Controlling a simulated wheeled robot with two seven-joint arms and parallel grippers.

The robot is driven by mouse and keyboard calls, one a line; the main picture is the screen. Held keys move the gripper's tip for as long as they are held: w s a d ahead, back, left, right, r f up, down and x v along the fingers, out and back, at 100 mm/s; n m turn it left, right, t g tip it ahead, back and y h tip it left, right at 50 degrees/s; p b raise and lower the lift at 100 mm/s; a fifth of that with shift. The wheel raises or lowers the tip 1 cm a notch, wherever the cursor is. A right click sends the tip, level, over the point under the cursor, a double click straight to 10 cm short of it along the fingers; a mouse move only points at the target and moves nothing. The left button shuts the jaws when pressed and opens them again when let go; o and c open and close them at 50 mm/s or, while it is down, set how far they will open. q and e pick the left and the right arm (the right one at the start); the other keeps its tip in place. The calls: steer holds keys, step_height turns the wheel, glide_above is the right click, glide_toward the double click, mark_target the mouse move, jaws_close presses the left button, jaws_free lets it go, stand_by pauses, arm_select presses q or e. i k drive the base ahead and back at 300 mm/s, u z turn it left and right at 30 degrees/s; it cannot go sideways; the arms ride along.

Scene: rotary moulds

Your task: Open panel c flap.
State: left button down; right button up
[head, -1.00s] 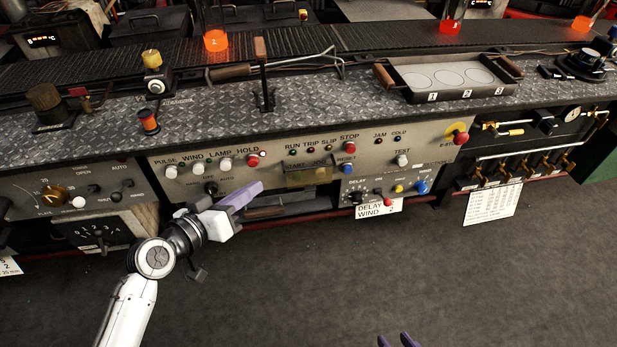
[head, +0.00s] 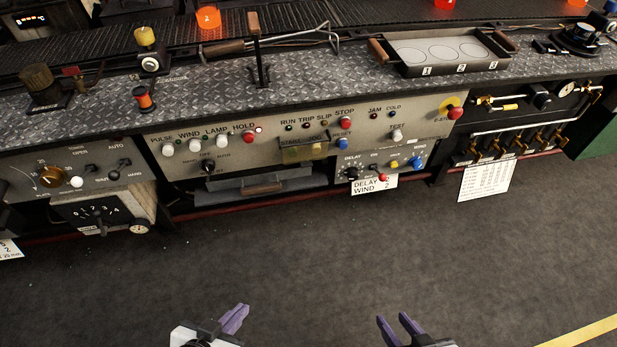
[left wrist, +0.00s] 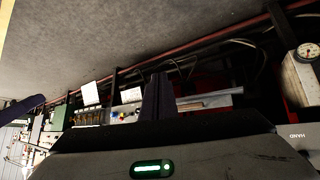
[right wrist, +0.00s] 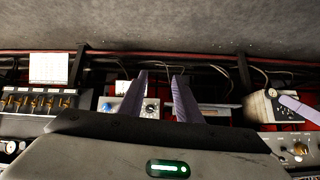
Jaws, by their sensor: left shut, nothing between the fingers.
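No panel letter is readable in the head view, so I cannot be sure which part is the panel c flap. A yellowish see-through cover (head: 304,152) lies over the START and JOG controls on the middle control panel (head: 225,140) and looks down. My left gripper (head: 237,317) is shut and empty, low in the head view, well in front of the panel. My right gripper (head: 398,325) is open and empty to its right, also away from the panel. Its two purple fingers stand apart in the right wrist view (right wrist: 160,95).
Below the panel is a grey drawer-like tray (head: 285,186) with a brown handle. A delay box (head: 385,170) with knobs sits to its right, and a dial box (head: 95,213) to the left. The dark floor (head: 310,260) before the bench is clear.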

mark_target(306, 164)
steer(key=k, duration=1.2)
steer(key=u, duration=0.55)
steer(key=i, duration=0.75)
steer(key=u, duration=0.45)
